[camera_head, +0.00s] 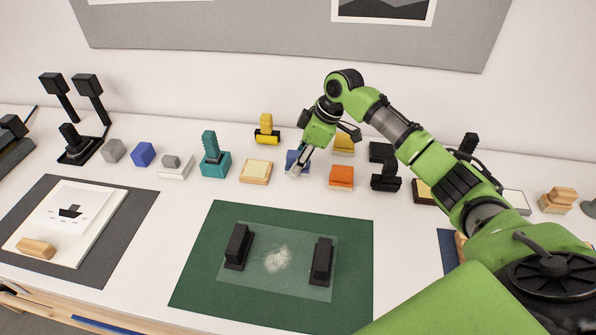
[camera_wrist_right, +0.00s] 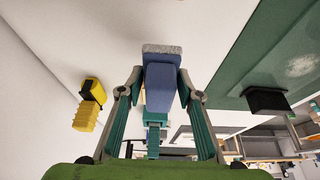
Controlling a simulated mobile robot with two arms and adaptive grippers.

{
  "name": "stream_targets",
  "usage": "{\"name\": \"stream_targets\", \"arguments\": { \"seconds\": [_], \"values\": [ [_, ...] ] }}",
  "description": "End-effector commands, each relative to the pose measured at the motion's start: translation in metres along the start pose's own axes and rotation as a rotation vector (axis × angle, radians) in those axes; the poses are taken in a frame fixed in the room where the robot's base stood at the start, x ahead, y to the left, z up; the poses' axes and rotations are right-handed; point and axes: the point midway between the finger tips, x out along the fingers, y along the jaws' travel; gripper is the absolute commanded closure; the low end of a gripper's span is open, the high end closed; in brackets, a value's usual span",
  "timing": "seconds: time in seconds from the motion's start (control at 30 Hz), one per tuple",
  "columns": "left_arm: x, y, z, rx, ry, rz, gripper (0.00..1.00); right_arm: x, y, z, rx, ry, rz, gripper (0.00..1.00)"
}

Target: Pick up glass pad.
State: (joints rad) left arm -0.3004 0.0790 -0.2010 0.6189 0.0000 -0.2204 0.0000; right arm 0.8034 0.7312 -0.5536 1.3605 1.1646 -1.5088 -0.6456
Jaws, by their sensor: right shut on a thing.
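The glass pad is a small blue block with a grey, rough-looking face. In the head view the blue pad (camera_head: 291,157) is partly hidden by my right gripper (camera_head: 301,163), at the middle of the white table behind the green mat. In the right wrist view the pad (camera_wrist_right: 161,80) sits between the two fingers of my right gripper (camera_wrist_right: 160,88), which is shut on it. Its grey face (camera_wrist_right: 162,48) points away from the palm. I cannot tell whether it touches the table. My left gripper is not in view.
A glass sheet (camera_head: 284,288) with a whitish smudge and two black handles lies on the green mat (camera_head: 200,285). Close around the pad stand a cream block (camera_head: 256,171), an orange block (camera_head: 341,176) and a yellow-black tool (camera_head: 266,130). White table shows in front of them.

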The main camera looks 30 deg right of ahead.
Motion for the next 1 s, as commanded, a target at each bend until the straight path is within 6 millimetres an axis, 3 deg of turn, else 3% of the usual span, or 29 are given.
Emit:
{"name": "stream_targets", "arguments": {
  "seconds": [0.3, 0.7, 1.0],
  "values": [
    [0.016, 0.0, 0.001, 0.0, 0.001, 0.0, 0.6, -0.06, -0.043, 0.003, -0.006, -0.003, 0.002, 0.91],
    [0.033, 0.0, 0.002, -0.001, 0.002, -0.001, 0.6, -0.1, -0.102, 0.023, -0.002, -0.005, -0.001, 0.91],
    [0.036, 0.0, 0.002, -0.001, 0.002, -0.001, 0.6, -0.113, -0.119, 0.028, 0.0, -0.004, -0.003, 0.91]
  ]
}}
